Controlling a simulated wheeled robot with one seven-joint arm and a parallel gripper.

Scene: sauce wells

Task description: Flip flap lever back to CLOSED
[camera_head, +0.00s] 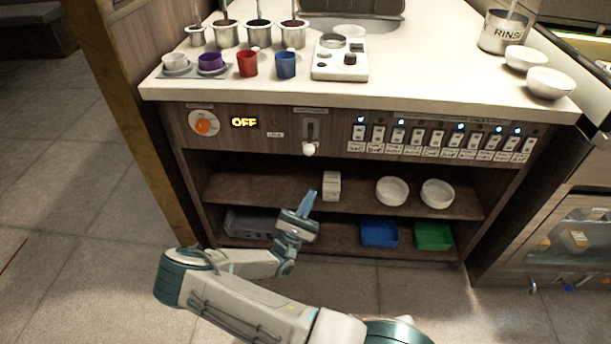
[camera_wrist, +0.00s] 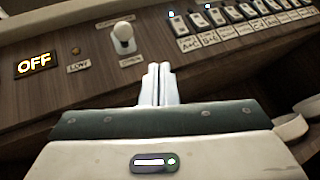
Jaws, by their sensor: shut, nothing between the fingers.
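The flap lever (camera_head: 309,147) is on the wooden front panel below the counter, with a white knob at the lower end of its dark slot. In the wrist view the white knob (camera_wrist: 124,34) stands out from its plate, above and slightly left of my fingertips. The small label print by the lever is too blurred to read surely. My gripper (camera_head: 308,197) is shut and empty, its fingers pointing up toward the panel. It is below the lever and apart from it, in front of the shelf; its fingers (camera_wrist: 158,70) also show in the wrist view.
An orange dial (camera_head: 203,124) and a lit OFF display (camera_head: 244,123) are left of the lever. A row of several switches (camera_head: 440,138) is to the right. The counter edge (camera_head: 350,98) overhangs above. Shelves below hold a white box (camera_head: 331,186) and bowls (camera_head: 392,191).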

